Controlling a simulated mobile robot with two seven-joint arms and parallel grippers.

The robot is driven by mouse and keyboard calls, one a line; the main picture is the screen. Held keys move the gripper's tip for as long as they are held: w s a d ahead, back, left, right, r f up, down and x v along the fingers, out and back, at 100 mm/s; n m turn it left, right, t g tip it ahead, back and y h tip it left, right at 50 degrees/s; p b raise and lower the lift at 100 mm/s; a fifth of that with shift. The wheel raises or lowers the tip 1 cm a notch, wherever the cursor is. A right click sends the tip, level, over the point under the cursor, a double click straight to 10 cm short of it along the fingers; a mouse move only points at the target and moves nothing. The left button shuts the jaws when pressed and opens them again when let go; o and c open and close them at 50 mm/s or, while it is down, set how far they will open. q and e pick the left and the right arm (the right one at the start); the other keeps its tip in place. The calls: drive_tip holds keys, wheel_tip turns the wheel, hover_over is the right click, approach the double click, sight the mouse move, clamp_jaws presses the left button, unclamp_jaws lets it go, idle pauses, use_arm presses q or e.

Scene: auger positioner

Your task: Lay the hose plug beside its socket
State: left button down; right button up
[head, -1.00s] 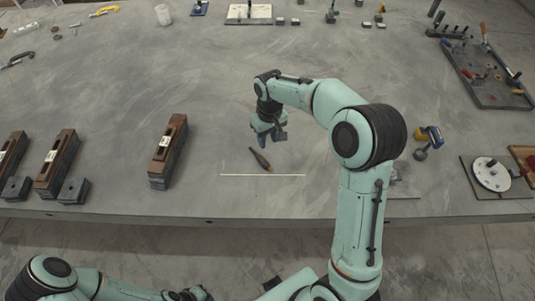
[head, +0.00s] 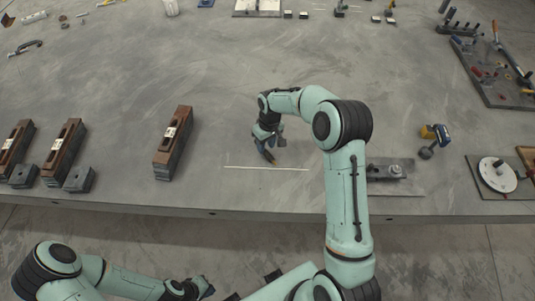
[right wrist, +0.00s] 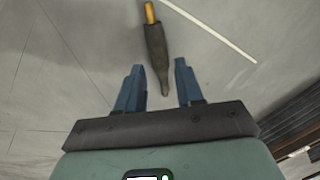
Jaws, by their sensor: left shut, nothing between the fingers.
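A tapered dark piece with an orange end (right wrist: 155,45) lies on the grey table; I cannot tell if it is the hose plug. In the right wrist view its narrow tip points back between the blue fingers of my right gripper (right wrist: 160,88), which is open and empty. In the head view my right gripper (head: 266,153) is low over the table and largely hides the piece. My left gripper (head: 203,289) is shut and empty, in front of the table's near edge. I cannot pick out the socket for certain.
A thin white strip (head: 267,168) lies in front of the right gripper. Long brown-topped blocks (head: 172,145) stand at the left. A plate with a dark fixture (head: 392,172), a yellow-and-blue tool (head: 435,138) and a white disc (head: 497,174) are at the right. The table's middle is clear.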

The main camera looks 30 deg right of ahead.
wheel_tip(320, 180, down, 2)
drive_tip(key=shift+w+a+f, duration=0.15)
drive_tip(key=shift+f, duration=0.1)
clamp_jaws()
